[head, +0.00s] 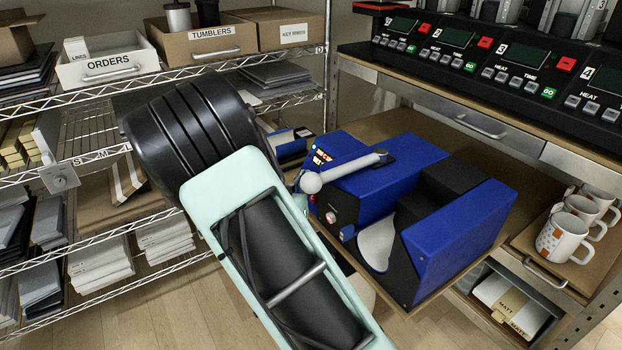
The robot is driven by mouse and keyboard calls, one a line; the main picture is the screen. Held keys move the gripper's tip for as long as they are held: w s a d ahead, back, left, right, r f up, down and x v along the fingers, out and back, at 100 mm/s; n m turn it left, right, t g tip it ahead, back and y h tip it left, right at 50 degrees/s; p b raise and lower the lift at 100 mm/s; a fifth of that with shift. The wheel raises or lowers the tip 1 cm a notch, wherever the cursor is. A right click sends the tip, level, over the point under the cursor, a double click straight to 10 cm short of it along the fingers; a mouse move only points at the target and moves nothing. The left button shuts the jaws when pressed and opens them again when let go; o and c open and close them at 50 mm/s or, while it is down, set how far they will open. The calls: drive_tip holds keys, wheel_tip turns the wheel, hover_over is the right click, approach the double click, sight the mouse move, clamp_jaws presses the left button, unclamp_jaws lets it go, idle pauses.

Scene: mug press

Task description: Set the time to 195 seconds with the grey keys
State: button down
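The blue mug press (455,237) stands on the wooden bench, right of my arm. Its small lit display (322,157) shows orange-red characters, too small to read surely. A grey lever with a round knob (311,182) reaches across the press's front. My mint and black arm covers the middle of the view, and my gripper is hidden behind it.
A black console (480,65) at upper right has dark screens, red and green buttons and grey keys under HEAT and TIME labels. White mugs (563,236) stand at right. Wire shelving with an ORDERS bin (107,68) and a TUMBLERS box (205,40) fills the left.

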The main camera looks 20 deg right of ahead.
drive_tip(key=shift+w+d+f+b, duration=0.1)
drive_tip(key=shift+d+f+b, duration=0.15)
drive_tip(key=shift+d+b, duration=0.1)
idle(0.3)
idle(0.4)
drive_tip(key=shift+s+a+r+p, duration=0.25)
drive_tip(key=shift+a+r+p, duration=0.3)
drive_tip(key=shift+a, duration=0.2)
drive_tip(key=shift+s+a+r+p, duration=0.2)
drive_tip(key=shift+a+r+p, duration=0.25)
drive_tip(key=shift+a, duration=0.25)
drive_tip(key=shift+s+a+r+p, duration=0.25)
drive_tip(key=shift+a+r+p, duration=0.15)
drive_tip(key=shift+a, duration=0.3)
drive_tip(key=shift+s+a+r+p, duration=0.2)
drive_tip(key=shift+a+r+p, duration=0.15)
drive_tip(key=shift+a+p, duration=0.25)
